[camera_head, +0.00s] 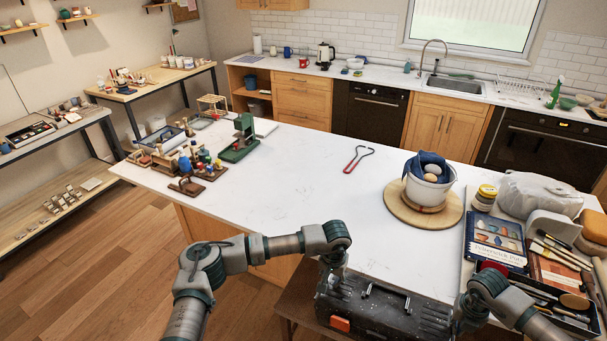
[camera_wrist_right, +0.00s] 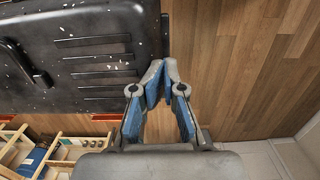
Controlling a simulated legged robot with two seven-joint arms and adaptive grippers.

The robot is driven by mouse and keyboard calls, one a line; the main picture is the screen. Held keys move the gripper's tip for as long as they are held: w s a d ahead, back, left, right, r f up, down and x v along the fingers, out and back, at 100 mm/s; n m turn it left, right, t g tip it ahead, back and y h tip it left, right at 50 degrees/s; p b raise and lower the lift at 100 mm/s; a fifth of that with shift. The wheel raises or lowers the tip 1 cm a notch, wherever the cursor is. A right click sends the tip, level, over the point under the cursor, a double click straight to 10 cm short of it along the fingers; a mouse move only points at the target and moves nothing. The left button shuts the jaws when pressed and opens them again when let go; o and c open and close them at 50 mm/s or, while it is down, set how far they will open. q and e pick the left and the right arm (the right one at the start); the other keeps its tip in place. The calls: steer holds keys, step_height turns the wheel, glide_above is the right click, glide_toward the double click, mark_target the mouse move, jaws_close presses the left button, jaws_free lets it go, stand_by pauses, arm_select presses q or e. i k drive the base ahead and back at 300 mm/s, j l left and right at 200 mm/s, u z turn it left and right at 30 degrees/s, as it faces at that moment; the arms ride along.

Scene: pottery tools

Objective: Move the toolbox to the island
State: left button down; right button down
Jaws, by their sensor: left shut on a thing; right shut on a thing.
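The toolbox (camera_head: 385,308) is a black, paint-flecked case with a handle on top and an orange latch on its front. It is at the bottom middle of the head view, in front of the white-topped island (camera_head: 300,195). My left gripper (camera_head: 335,268) is at its left end, shut on it; its fingertips are mostly hidden. My right gripper (camera_head: 458,318) is at its right end, its fingers mostly hidden in the head view. In the right wrist view, the right fingers (camera_wrist_right: 161,78) are close together at the edge of the toolbox (camera_wrist_right: 85,60), shut on it.
A brown wooden surface (camera_head: 294,301) shows beside and below the toolbox. The island's middle is clear around red-handled tongs (camera_head: 357,158). A bucket on a round board (camera_head: 424,213), books (camera_head: 496,240) and a tool tray (camera_head: 560,314) occupy its right; small tools occupy its far left.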

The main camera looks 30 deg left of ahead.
mark_target(278, 206)
steer(key=j, duration=0.5)
steer(key=k+j+z, duration=0.1)
steer(key=j, duration=0.35)
steer(key=j+z, duration=0.1)
steer(key=j, duration=0.4)
steer(key=k+j, duration=0.15)
steer(key=j, duration=0.3)
steer(key=j+z, duration=0.1)
steer(key=j, duration=0.4)
steer(key=k+j, duration=0.15)
steer(key=j, duration=0.3)
steer(key=z, duration=0.05)
